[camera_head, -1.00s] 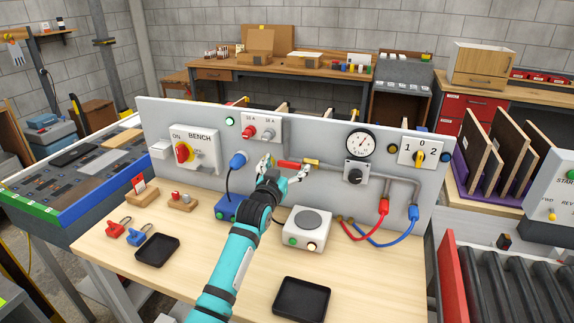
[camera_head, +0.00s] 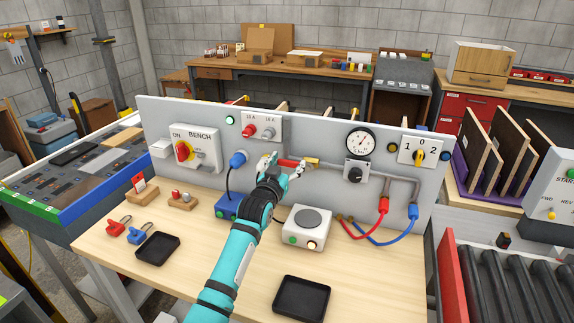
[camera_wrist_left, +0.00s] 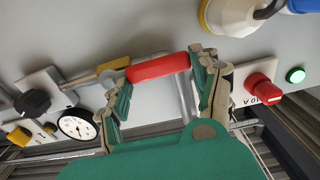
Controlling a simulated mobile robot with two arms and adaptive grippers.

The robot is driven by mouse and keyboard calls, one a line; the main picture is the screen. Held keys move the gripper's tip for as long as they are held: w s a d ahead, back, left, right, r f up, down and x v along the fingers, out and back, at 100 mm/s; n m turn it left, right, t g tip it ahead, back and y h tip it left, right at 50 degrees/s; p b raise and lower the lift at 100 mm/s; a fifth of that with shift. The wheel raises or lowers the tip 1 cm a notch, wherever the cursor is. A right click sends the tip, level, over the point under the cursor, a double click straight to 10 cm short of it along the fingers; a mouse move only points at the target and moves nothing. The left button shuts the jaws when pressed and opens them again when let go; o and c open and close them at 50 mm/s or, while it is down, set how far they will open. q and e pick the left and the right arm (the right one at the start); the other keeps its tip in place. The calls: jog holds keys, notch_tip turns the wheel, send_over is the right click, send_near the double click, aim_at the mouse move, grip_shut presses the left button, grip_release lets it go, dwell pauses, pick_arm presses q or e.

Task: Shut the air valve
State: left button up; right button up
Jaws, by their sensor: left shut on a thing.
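The air valve is a brass body (camera_head: 313,161) with a red lever (camera_head: 289,163) on the upright grey panel. The lever points left from the brass body, roughly level. In the left wrist view the red lever (camera_wrist_left: 158,68) spans the space between my fingers, with the brass body (camera_wrist_left: 113,65) beyond one finger. My left gripper (camera_head: 286,166) is shut on the red lever, one finger near each end; it also shows in the left wrist view (camera_wrist_left: 165,75). The lever's far side is hidden. My right gripper is not in view.
Around the valve are a pressure gauge (camera_head: 360,142), a black regulator knob (camera_head: 355,175), a blue plug (camera_head: 238,159) and red and blue hoses (camera_head: 384,206). Below stand a white hotplate unit (camera_head: 306,228) and black trays (camera_head: 302,297). The bench front is mostly clear.

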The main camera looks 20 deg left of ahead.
pick_arm(q)
jog(key=shift+c, duration=0.8)
jog(key=shift+r, duration=0.15)
jog(key=d+r+m+p, duration=0.4)
jog(key=d+m+p, duration=0.2)
jog(key=m, duration=1.2)
jog(key=shift+d+r, duration=0.25)
jog(key=shift+d, duration=0.1)
jog(key=shift+s, duration=0.1)
